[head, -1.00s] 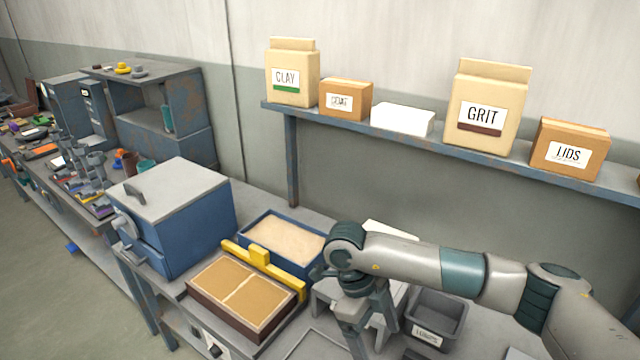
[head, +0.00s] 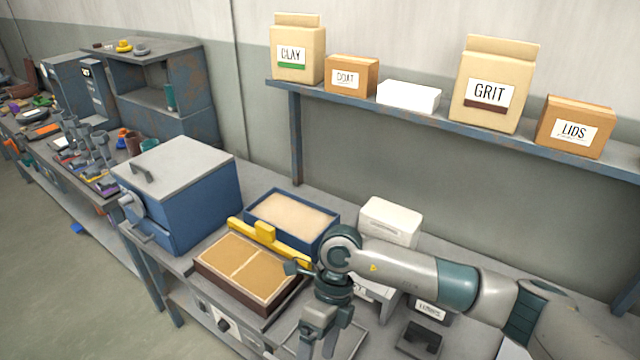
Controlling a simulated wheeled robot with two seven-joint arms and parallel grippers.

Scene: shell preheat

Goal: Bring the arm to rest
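My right arm comes in from the right across the workbench, and its gripper (head: 318,342) points down near the bottom middle of the head view. The fingers are partly cut by the lower edge, so whether they are open or shut is hard to see. I see nothing clearly held in it. It hangs in front and to the right of the brown two-panel tray (head: 249,272). My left arm and gripper do not show.
A blue box with a grey lid (head: 178,190) stands at the bench's left. Beside it are a sand-filled blue tray (head: 290,218) and a yellow bar (head: 268,240). A white box (head: 390,222) and a dark grey holder (head: 419,341) are near my arm. A shelf (head: 400,118) runs above.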

